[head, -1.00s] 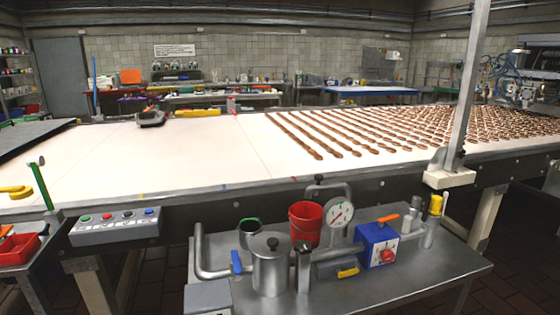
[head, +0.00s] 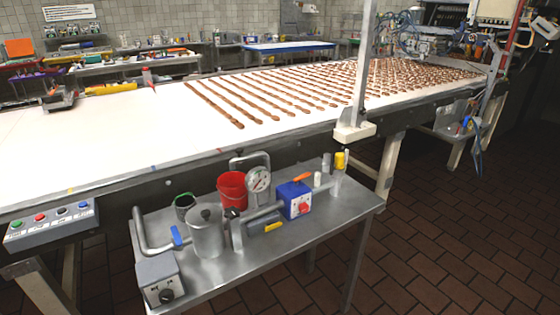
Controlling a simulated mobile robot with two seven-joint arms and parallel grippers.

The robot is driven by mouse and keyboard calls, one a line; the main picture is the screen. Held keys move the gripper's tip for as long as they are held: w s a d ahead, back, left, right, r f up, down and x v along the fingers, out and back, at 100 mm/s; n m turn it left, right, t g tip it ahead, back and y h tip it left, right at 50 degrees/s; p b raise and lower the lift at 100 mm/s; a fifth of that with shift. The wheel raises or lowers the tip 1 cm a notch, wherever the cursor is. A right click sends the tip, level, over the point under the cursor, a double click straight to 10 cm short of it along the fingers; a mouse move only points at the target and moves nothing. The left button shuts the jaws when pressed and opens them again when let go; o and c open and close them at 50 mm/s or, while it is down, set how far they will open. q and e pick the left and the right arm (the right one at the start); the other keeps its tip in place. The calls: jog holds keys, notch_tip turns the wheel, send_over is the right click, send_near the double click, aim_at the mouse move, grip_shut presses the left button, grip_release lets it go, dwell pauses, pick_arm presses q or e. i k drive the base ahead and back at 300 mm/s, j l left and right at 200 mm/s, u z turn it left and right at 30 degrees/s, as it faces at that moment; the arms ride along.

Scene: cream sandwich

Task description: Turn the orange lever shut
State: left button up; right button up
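The orange lever (head: 302,178) sits on top of a blue box (head: 295,201) with a red knob on its front. The box stands on a low steel table (head: 345,205), in line with a metal pipe. The lever is short and slopes slightly up to the right; I cannot tell from this whether the valve is open or shut. Neither of my grippers shows in the head view.
A steel pot (head: 206,234), a red bucket (head: 232,190), a pressure gauge (head: 259,179) and a blue lever (head: 177,237) stand left of the blue box. A white conveyor (head: 130,130) with brown strips runs behind. Tiled floor (head: 450,225) at the right is clear.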

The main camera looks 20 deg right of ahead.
aim_at(296, 180)
jog(key=l+z, duration=0.1)
jog(key=l, duration=0.3)
jog(key=i+l+z, duration=0.1)
jog(key=l, duration=0.35)
jog(key=i+l, duration=0.1)
jog(key=l, duration=0.3)
jog(key=i+l+z, duration=0.15)
jog(key=l, duration=0.25)
